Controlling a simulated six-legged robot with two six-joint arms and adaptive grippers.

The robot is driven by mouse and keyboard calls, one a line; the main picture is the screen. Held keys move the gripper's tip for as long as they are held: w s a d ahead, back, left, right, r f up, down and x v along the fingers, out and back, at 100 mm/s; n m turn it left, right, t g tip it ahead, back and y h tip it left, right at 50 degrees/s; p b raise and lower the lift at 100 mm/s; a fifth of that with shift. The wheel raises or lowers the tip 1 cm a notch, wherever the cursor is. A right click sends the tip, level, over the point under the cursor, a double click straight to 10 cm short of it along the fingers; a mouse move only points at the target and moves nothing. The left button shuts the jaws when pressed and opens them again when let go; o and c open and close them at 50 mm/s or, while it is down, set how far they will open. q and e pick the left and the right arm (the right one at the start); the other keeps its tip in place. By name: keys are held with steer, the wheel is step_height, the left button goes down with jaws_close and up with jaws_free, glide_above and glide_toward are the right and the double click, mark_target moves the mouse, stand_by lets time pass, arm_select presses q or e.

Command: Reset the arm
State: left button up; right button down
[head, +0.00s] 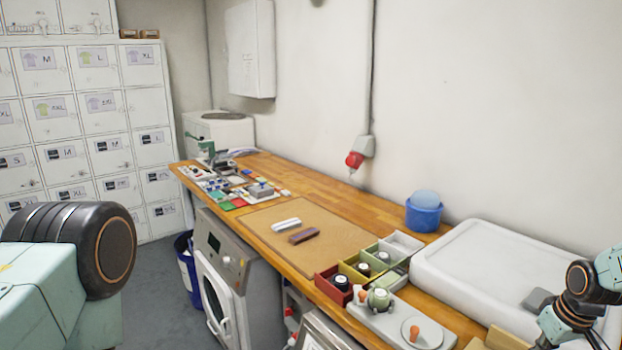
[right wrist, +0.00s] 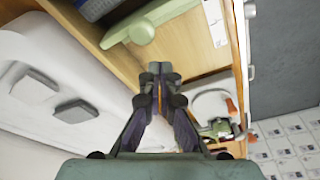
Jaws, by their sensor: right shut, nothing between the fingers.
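My right arm (head: 575,310) comes in at the lower right edge of the head view, above the white basin-like unit on the counter. Its gripper cannot be made out there. In the right wrist view my right gripper (right wrist: 158,75) points away from the camera, with its fingertips together and nothing between them. My left gripper is outside both views; only a large dark joint and a pale green link of my left arm show at the left of the head view.
A wooden counter (head: 345,215) runs along the wall. It bears a brown mat (head: 345,248), coloured bins (head: 327,284), a blue tub (head: 424,215) and the white unit (head: 470,240). A washing machine (head: 235,270) stands under it. White lockers (head: 100,168) fill the back left; grey floor lies before them.

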steer(key=shift+f, duration=0.15)
step_height(320, 180, down, 7)
steer(key=b, duration=0.7)
steer(key=shift+w, duration=0.1)
steer(key=shift+f+b, duration=0.6)
steer(key=shift+b, duration=0.05)
steer(key=shift+d+r, duration=0.1)
steer(key=shift+d, duration=0.05)
